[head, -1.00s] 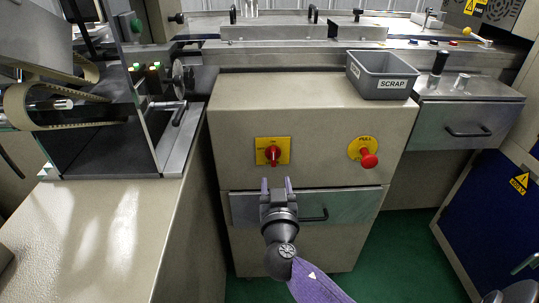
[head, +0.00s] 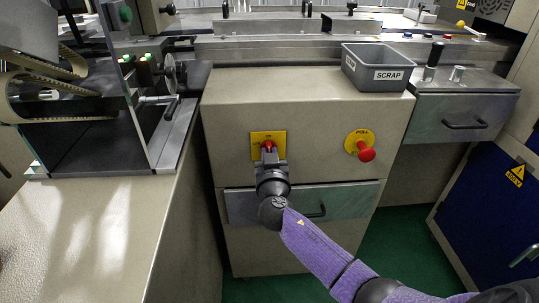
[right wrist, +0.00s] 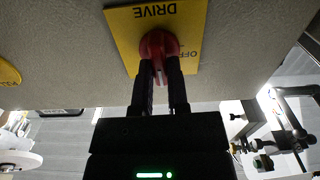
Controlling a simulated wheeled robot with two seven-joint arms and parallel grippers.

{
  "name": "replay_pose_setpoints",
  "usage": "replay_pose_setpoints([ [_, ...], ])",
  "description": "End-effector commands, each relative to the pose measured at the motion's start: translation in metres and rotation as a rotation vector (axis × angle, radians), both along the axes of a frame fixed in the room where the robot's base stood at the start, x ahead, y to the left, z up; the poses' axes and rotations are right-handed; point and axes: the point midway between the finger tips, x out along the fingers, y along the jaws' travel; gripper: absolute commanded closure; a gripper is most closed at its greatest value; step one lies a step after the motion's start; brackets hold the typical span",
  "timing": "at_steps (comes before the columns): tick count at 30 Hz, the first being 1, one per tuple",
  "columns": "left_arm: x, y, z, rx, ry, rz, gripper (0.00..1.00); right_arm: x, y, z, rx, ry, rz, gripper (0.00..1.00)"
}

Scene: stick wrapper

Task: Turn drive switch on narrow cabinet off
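The drive switch is a red rotary knob (head: 268,146) on a yellow plate (head: 256,137) on the front of the narrow beige cabinet (head: 235,110). My right gripper (head: 269,157) is at the knob, reaching from below, and hides its lower part. In the right wrist view the two dark fingers (right wrist: 161,80) lie close together on either side of the red knob's grip (right wrist: 158,45), appearing shut on it. The plate there (right wrist: 125,30) reads DRIVE upside down, with OFF at its right edge. The exact angle of the knob is hard to read. My left gripper is not in view.
A red emergency stop knob (head: 366,153) on a round yellow plate is to the right on the same cabinet. A drawer with a dark handle (head: 316,212) is below. A grey SCRAP bin (head: 378,66) stands on top. A glass-sided machine (head: 95,140) stands left.

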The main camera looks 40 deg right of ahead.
Motion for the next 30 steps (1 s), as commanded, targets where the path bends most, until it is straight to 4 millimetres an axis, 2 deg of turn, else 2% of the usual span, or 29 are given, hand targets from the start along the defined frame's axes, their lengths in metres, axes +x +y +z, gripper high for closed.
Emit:
replay_pose_setpoints([
  [16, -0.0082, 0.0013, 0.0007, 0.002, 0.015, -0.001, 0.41, -0.0001, 0.0005, -0.001, -0.057, 0.036, 0.0, 1.0],
  [30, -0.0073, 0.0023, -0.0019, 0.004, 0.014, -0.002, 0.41, 0.0008, 0.0021, -0.0017, -0.396, 0.245, 0.0, 1.0],
])
